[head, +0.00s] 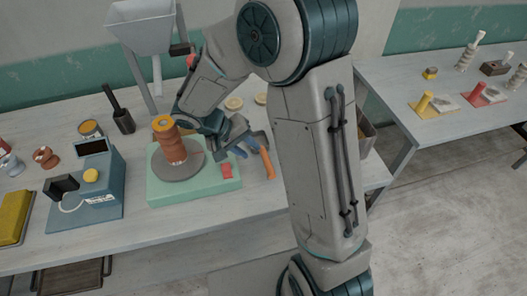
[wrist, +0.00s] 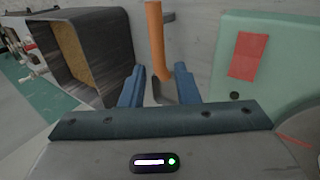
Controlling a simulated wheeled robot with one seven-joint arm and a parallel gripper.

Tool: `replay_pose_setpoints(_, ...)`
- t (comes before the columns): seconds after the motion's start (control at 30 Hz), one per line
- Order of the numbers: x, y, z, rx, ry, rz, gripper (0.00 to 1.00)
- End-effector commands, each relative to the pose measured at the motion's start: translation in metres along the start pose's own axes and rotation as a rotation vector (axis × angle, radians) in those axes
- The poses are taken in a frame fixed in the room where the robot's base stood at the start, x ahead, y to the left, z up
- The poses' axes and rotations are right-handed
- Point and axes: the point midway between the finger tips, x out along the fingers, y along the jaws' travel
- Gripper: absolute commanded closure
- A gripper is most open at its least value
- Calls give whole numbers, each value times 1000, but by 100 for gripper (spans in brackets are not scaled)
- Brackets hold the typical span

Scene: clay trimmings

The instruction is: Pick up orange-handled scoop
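The orange-handled scoop (head: 267,163) lies on the workbench just right of the green wheel base in the head view. In the wrist view its orange handle (wrist: 154,40) runs away from me, and a small dark part shows at its near end. My gripper (head: 246,147) is low over the bench beside the scoop. In the wrist view my gripper's blue fingers (wrist: 160,74) are apart, with the near end of the handle between them and gaps on both sides. Much of the scoop's head is hidden or too small to make out.
The green base (head: 165,190) carries a wheel with a stacked clay piece (head: 170,142). A dark open bin (wrist: 95,50) stands close on the left in the wrist view. A blue scale (head: 95,185) stands left. A second table (head: 440,120) is at the right.

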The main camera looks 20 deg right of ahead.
Motion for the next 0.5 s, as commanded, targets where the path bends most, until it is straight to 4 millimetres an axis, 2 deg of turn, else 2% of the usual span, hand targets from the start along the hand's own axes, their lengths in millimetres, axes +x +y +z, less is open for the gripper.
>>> replay_pose_setpoints(0.1,23,1,1,-2,-6,0,72)
replay_pose_setpoints(0.2,36,1,0,-1,-4,0,72)
replay_pose_setpoints(0.5,56,3,-2,-2,-5,-1,72)
